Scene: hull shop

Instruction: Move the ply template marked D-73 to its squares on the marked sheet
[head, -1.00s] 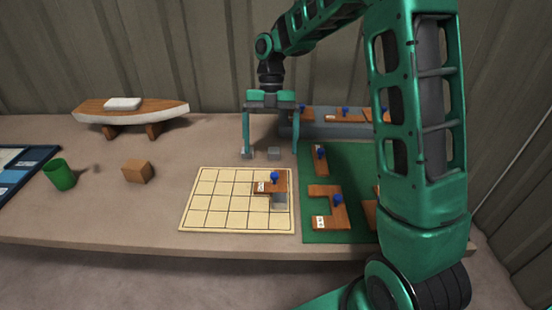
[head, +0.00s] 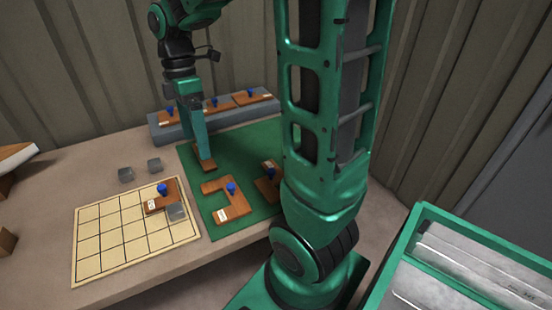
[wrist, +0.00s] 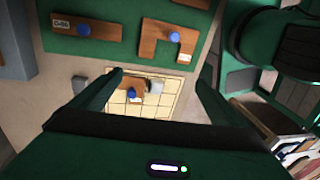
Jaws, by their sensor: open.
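The marked sheet (head: 105,245) is a pale gridded board at the left front in the head view. A brown ply template (head: 158,200) with a blue knob lies on its back right part beside a grey block (head: 177,212). A U-shaped template (head: 215,208) and a straight template (head: 208,167) lie on the green mat; the straight one (wrist: 87,27) has a label that seems to read D-86 in the wrist view. No label reads clearly as D-73. My gripper (wrist: 158,78) is open and empty. In the head view it is over the mat, partly covering the straight template.
Another template (head: 266,184) on the green mat (head: 245,150) is partly hidden by my arm. Several templates sit on a grey rack (head: 172,130) behind. Two grey blocks (head: 126,175) stand behind the sheet. A green-rimmed bin (head: 430,235) is at the right.

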